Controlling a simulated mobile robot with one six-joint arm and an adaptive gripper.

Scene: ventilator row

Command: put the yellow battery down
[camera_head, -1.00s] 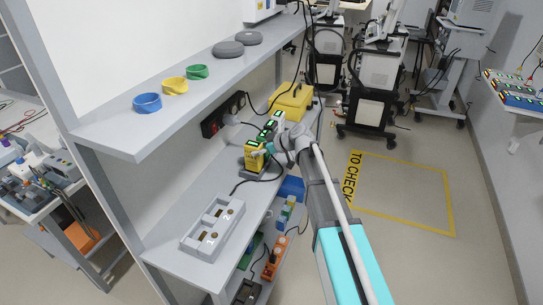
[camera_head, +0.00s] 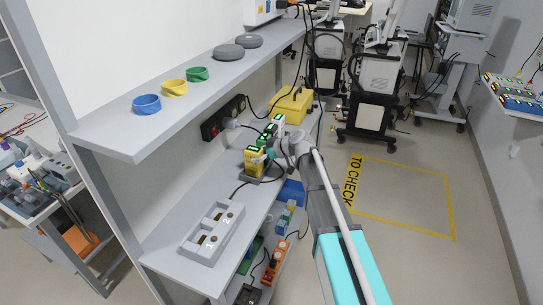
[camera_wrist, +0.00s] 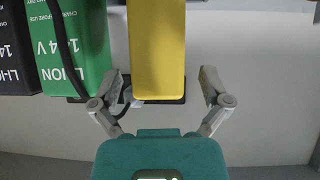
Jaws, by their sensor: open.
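The yellow battery (camera_head: 254,162) stands upright on a dark charger base at the outer part of the lower shelf. In the wrist view the yellow battery (camera_wrist: 158,50) fills the upper middle, with the dark base (camera_wrist: 170,99) at its lower end. My gripper (camera_head: 270,156) is beside it on the right in the head view. In the wrist view my gripper (camera_wrist: 162,80) is open, one finger on each side of the battery, with visible gaps between. It holds nothing. The battery's far side is hidden.
Green (camera_wrist: 72,45) and black (camera_wrist: 14,50) batteries stand left of it in the wrist view. A grey empty-slotted dock (camera_head: 212,232) lies nearer on the shelf; a yellow case (camera_head: 291,104) stands farther back. A black cable runs by the charger. Bare shelf (camera_head: 195,200) lies between dock and charger.

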